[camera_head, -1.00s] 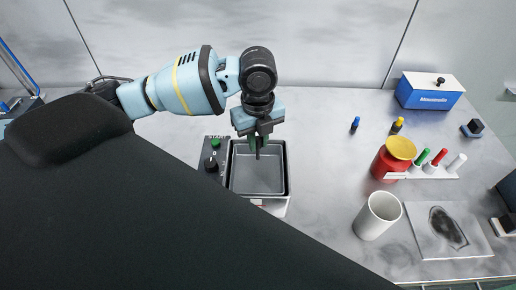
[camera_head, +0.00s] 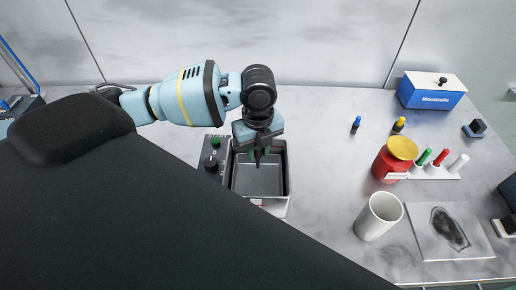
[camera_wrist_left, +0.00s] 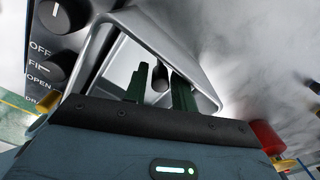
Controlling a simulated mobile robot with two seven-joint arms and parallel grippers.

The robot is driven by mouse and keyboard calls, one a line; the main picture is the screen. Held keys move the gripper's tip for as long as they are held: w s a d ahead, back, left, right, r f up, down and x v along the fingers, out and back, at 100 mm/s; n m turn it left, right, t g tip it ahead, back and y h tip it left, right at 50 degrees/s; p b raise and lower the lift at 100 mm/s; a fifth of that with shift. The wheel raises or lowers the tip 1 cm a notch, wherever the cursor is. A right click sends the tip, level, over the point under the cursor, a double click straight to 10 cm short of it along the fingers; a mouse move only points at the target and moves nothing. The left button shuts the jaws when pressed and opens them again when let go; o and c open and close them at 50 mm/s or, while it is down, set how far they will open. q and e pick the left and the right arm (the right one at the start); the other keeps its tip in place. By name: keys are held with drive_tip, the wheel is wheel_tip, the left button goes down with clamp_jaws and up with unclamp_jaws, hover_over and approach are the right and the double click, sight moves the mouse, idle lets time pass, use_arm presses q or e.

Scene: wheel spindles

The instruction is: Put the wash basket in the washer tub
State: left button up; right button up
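The washer tub (camera_head: 287,190) is a grey rectangular metal basin beside a control panel at the centre of the head view. Its rim also shows in the left wrist view (camera_wrist_left: 160,30). I cannot make out a separate wash basket; I cannot tell whether the grey inner walls belong to one. My left gripper (camera_head: 258,155) points down over the back part of the basin. In the left wrist view its green fingers (camera_wrist_left: 160,90) stand apart, with a dark rod-like part between them and visible gaps beside it. My right gripper is not in view.
The control panel (camera_head: 211,152) with knobs adjoins the tub's left side. To the right stand a white cup (camera_head: 377,217), a red jar with a yellow lid (camera_head: 394,160), a rack of coloured markers (camera_head: 432,170) and a blue-white box (camera_head: 431,92). The table between tub and cup is clear.

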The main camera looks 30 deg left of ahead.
use_arm(q)
wheel_tip(320, 180, up, 12)
drive_tip(key=shift+r+p, duration=0.15)
drive_tip(key=shift+p, duration=0.25)
idle(0.7)
